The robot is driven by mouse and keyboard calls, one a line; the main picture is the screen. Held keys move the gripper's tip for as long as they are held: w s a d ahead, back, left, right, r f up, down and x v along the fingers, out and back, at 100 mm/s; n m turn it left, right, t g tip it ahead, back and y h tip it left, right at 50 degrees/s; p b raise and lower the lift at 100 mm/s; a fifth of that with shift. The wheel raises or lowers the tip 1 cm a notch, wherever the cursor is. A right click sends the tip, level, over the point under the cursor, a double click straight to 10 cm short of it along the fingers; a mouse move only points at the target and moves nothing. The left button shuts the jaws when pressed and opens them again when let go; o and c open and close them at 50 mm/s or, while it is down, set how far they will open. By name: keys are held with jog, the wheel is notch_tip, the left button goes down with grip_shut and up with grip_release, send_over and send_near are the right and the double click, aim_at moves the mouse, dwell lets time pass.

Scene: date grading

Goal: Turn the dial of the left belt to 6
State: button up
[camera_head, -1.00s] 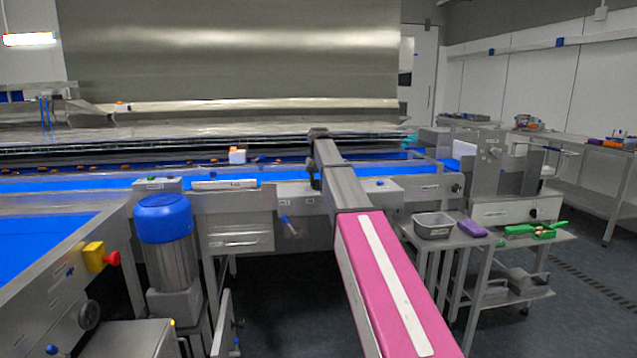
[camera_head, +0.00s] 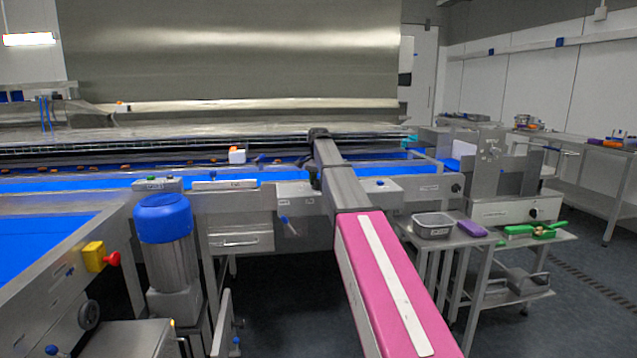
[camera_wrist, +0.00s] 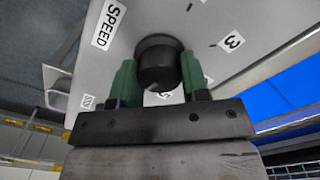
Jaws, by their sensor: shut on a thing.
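In the wrist view a dark round dial knob (camera_wrist: 157,64) stands on a light grey panel (camera_wrist: 205,20). My gripper (camera_wrist: 158,78) has its two green fingers on opposite sides of the knob and is shut on it. Another number below the knob is partly hidden, and I cannot read the dial's setting. In the head view my arm reaches the front of the conveyor frame (camera_head: 410,197), and the dial is hidden there.
Blue belts (camera_head: 40,248) run at the left and along the back. A blue-topped motor (camera_head: 163,218) and a yellow box with a red button (camera_head: 95,257) stand at the left. A grey tub (camera_head: 433,227) and purple item (camera_head: 472,229) sit on a side table at right.

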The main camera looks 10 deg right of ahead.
aim_at(318, 180)
dwell(0.3)
jog(key=o, duration=0.9)
notch_tip(318, 180, up, 11)
jog(key=shift+f, duration=0.1)
